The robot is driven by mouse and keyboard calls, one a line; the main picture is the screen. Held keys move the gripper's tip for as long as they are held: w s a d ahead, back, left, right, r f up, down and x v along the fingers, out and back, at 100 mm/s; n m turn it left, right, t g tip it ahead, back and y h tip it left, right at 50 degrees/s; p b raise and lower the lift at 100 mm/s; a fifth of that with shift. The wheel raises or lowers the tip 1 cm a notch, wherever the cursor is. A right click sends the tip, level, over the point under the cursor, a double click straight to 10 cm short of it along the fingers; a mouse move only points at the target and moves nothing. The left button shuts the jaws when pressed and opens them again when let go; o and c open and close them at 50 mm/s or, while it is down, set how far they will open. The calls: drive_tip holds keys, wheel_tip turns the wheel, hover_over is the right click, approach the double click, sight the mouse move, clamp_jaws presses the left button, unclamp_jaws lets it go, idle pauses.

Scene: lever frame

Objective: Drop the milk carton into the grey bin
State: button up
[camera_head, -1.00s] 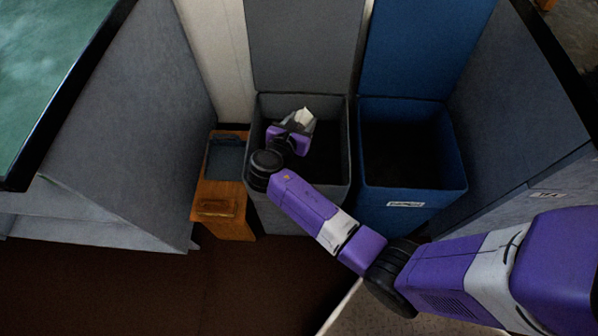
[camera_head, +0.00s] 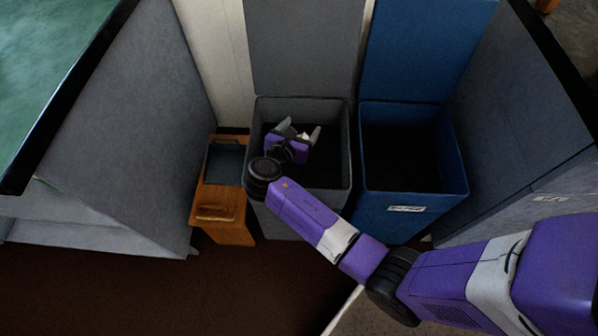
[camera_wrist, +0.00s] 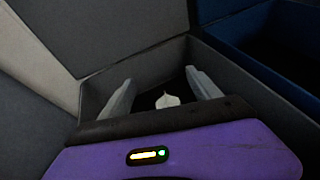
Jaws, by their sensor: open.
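The grey bin (camera_head: 275,226) stands in the middle of the head view with its lid up. Its inner wall also shows in the wrist view (camera_wrist: 150,66). My gripper (camera_head: 300,129) is over the bin's opening, with its two grey fingers spread apart. The fingers also show in the wrist view (camera_wrist: 161,88), with a gap between them. The milk carton shows as a small white patch (camera_wrist: 167,101) between and beyond the fingers, against the dark inside of the bin. In the head view only a bit of white (camera_head: 304,137) shows behind the gripper; the rest is hidden.
A blue bin (camera_head: 400,215), also open, stands directly right of the grey bin. A small orange-brown wooden bin (camera_head: 228,228) stands to its left. Grey panels rise on both sides, and a green-topped surface (camera_head: 45,60) is at upper left.

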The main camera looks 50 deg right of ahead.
drive_tip(key=p+v, duration=0.1)
drive_tip(key=v, duration=0.6)
drive_tip(key=shift+f, duration=0.1)
